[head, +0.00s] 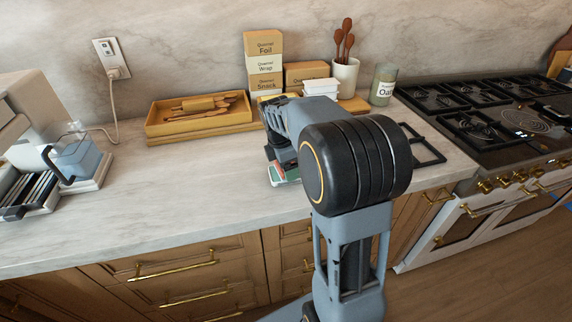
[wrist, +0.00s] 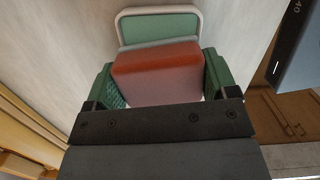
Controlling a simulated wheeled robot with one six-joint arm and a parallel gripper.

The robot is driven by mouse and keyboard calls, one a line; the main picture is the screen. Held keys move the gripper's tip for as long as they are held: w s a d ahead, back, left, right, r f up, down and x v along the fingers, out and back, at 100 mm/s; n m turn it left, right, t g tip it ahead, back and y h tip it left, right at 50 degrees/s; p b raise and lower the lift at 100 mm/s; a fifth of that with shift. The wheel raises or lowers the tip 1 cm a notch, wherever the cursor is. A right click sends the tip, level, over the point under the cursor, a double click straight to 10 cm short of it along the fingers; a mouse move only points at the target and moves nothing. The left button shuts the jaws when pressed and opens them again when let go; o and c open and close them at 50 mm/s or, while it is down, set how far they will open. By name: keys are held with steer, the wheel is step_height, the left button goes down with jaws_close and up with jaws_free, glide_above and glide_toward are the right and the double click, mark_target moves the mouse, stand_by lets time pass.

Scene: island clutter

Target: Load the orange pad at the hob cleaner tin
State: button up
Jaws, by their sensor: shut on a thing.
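My gripper (wrist: 160,85) has green ridged fingers, one on each side of an orange-red block, the orange pad (wrist: 158,70). It is shut on the pad. The pad's near end is hidden by the gripper body. Just beyond the pad is a green panel with a white rim (wrist: 158,10); whether the pad touches it I cannot tell. In the head view my arm covers most of the gripper, and a small green and white patch (head: 284,178) shows below it on the counter. I cannot make out a hob cleaner tin.
A wooden tray (head: 200,126) with utensils lies at the back left. Stacked boxes (head: 264,62), a spoon crock (head: 345,74) and an oats jar (head: 382,84) stand along the wall. The hob (head: 490,118) is right, a coffee machine (head: 30,115) left.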

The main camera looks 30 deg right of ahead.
step_height(320, 180, up, 7)
steer(key=p, duration=0.6)
steer(key=shift+p, duration=0.3)
stand_by(0.8)
